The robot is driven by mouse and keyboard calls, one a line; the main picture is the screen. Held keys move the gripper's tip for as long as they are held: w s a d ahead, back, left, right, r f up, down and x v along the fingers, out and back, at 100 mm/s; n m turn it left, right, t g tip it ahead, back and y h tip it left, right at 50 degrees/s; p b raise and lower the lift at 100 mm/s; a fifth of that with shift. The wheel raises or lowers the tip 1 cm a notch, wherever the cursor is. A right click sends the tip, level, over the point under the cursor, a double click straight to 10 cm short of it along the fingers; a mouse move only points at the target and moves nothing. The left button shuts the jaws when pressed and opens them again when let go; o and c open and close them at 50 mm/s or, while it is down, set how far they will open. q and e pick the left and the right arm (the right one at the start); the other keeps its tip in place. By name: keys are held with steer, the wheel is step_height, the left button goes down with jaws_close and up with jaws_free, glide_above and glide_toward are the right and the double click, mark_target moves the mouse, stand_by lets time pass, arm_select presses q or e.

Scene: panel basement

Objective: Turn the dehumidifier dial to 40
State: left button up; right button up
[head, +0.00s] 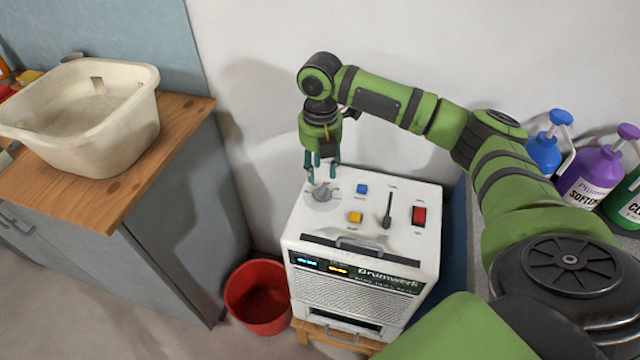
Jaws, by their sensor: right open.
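The dehumidifier (362,270) is a white box with a dark display strip on its front, standing on a wooden stool. Its grey dial (322,194) is at the left of the top panel. The scale around the dial is too small to read. My right gripper (322,178) points down just above the dial, with its teal fingers apart and nothing seen between them. I cannot tell whether a fingertip touches the dial. My left gripper is not in view.
The top panel also has a blue button (362,188), a yellow button (355,217), a black lever (387,212) and a red switch (419,215). A red bucket (258,298) stands at left. A cream basin (130,135) sits on the wooden counter (170,160). Bottles (590,178) stand at right.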

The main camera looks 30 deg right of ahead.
mark_target(321, 190)
step_height(321, 190, down, 5)
steer(key=shift+s+r+p, duration=0.1)
steer(key=shift+s+p, duration=0.05)
steer(key=shift+p, duration=0.2)
steer(key=shift+f, duration=0.55)
steer(key=c, duration=0.7)
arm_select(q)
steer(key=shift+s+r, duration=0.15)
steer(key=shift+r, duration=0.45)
arm_select(e)
jaws_close()
